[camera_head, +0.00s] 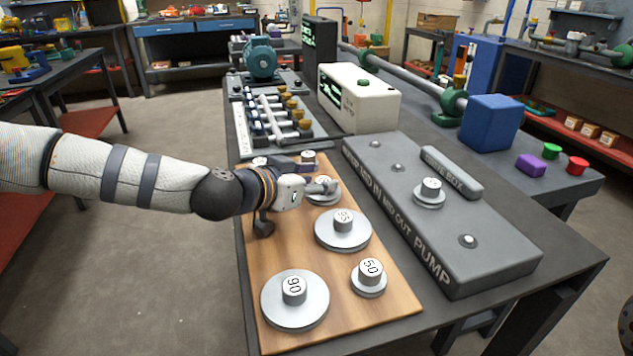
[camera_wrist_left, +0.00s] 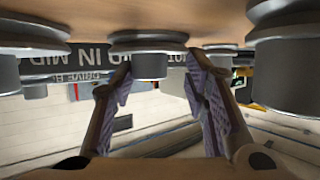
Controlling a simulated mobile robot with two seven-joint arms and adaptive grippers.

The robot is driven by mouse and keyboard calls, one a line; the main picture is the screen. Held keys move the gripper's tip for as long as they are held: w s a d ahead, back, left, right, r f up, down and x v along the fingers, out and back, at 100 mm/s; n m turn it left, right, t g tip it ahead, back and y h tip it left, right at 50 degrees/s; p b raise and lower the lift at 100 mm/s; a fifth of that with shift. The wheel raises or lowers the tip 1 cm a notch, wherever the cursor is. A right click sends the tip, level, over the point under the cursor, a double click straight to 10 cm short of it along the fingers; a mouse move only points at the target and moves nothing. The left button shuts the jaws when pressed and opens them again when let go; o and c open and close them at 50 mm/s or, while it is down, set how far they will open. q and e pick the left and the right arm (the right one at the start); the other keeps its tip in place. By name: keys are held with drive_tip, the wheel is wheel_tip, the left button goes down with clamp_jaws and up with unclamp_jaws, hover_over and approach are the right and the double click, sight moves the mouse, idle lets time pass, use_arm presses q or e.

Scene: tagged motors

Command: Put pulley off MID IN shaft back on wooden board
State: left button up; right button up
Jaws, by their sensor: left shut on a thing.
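My left gripper (camera_head: 322,187) reaches over the wooden board (camera_head: 385,300) and is shut on the hub of a grey pulley (camera_head: 325,200). In the left wrist view, which is upside down, the fingers (camera_wrist_left: 168,90) are at the sides of this pulley's hub (camera_wrist_left: 149,65). The pulley is at board level; I cannot tell whether it touches the board. Its number is partly hidden by the gripper. The grey drive box (camera_head: 480,265) carries MID IN lettering, and the shaft near it (camera_head: 398,167) looks bare. My right gripper is not in view.
On the board are a large pulley marked 90 (camera_head: 295,312), a small one marked 50 (camera_head: 369,287) and another large pulley (camera_head: 343,238). Another pulley (camera_head: 429,200) sits on the drive box. A white instrument case (camera_head: 370,105) stands behind the box.

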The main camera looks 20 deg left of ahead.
use_arm(q)
drive_tip(key=shift+r, duration=0.15)
drive_tip(key=shift+f, duration=0.2)
drive_tip(key=o, duration=1.4)
